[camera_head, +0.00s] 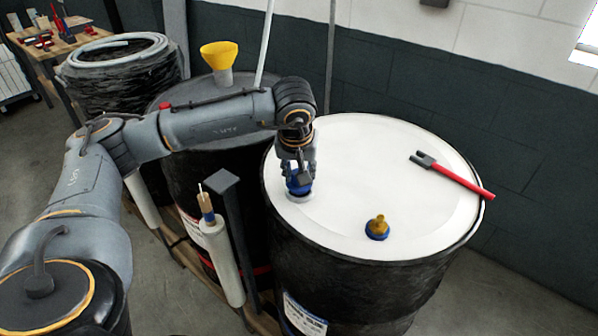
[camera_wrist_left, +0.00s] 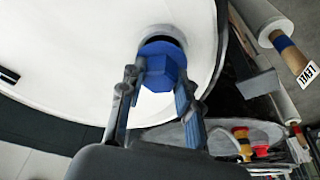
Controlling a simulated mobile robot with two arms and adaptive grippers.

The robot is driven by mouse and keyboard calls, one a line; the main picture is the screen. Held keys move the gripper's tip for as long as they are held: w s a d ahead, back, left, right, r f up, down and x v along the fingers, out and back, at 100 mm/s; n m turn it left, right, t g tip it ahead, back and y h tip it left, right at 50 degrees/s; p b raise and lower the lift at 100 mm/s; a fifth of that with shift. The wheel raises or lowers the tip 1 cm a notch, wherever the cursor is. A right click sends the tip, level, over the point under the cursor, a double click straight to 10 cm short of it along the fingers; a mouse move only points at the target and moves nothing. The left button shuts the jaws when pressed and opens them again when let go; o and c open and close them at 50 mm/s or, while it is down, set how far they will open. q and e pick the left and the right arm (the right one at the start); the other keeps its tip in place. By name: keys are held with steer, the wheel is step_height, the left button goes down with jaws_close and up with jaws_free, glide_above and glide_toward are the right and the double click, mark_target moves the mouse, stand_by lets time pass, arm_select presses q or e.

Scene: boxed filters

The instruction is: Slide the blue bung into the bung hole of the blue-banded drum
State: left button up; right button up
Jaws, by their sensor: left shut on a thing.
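The blue bung (camera_wrist_left: 162,66) is between the fingers of my left gripper (camera_head: 299,176), which is shut on it. The bung also shows in the head view (camera_head: 298,188), low over the left side of the drum's white top (camera_head: 350,165). The bung hole (camera_wrist_left: 160,37) shows in the wrist view as a dark opening with a grey rim, partly hidden behind the bung. The bung overlaps the hole in the picture; I cannot tell whether its lower end is inside. My right gripper is not in view.
A blue fitting with a brass top (camera_head: 377,227) and a red-handled tool (camera_head: 452,176) are on the same drum top. A dark drum with a yellow funnel (camera_head: 219,56) stands behind left. A grey post (camera_head: 232,230) and a white roll (camera_head: 222,262) stand close left.

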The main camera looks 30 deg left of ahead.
arm_select(q)
steer(key=shift+f+b, duration=0.8)
steer(key=shift+f, duration=0.2)
steer(key=o, duration=1.2)
steer(key=shift+r, duration=0.1)
steer(key=v, duration=1.2)
steer(key=shift+d, duration=0.1)
